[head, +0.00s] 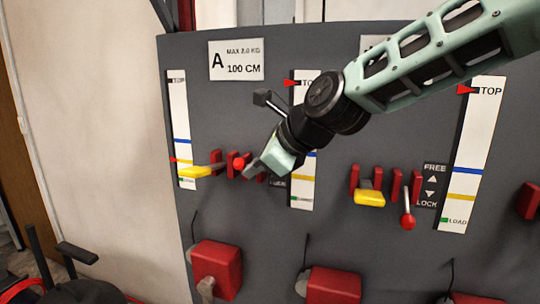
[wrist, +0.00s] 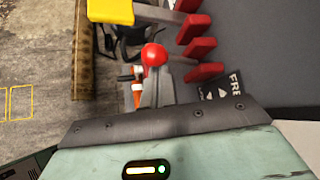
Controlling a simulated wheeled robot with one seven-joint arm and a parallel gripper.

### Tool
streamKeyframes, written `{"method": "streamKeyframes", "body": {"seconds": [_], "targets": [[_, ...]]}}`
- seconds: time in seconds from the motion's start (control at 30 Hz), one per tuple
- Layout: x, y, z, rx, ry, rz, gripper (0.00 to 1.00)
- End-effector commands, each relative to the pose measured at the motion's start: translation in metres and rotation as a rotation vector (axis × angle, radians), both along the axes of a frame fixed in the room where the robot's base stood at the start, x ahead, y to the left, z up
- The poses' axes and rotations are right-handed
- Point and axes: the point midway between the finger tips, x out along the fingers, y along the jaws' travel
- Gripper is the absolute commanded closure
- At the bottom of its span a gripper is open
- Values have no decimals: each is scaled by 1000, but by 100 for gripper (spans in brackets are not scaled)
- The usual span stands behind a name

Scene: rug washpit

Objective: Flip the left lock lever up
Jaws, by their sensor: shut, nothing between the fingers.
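The left lock lever's red ball knob (head: 239,163) shows between the left red brackets on the grey panel. Its rod is hidden in the head view, so I cannot tell its tilt there. My gripper (head: 252,171) is shut and empty, just right of the knob. In the wrist view the red knob (wrist: 154,56) shows just beyond the gripper's front edge, beside the row of red brackets. I cannot tell whether the fingers touch the lever.
A yellow handle (head: 195,172) sticks out left of the knob. On the right, another yellow handle (head: 369,197) and a hanging red-knobbed lever (head: 408,221) sit by a FREE/LOCK label (head: 431,185). Red boxes (head: 217,268) line the panel below. Bare panel lies between.

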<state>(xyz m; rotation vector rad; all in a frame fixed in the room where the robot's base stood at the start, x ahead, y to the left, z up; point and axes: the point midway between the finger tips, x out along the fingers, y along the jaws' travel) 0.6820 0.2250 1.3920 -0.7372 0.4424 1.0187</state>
Motion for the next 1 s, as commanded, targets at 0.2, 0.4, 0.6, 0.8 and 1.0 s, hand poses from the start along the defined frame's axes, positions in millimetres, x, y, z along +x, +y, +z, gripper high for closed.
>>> {"method": "streamKeyframes", "body": {"seconds": [0.2, 0.4, 0.6, 0.8, 1.0], "targets": [[-9, -16, 12, 0, -4, -7, 100], [-25, -36, 34, -2, -7, -8, 100], [-42, -55, 56, -2, -7, -6, 100], [-61, -78, 82, -2, -7, -3, 100], [-75, -96, 103, 0, -4, 0, 100]]}}
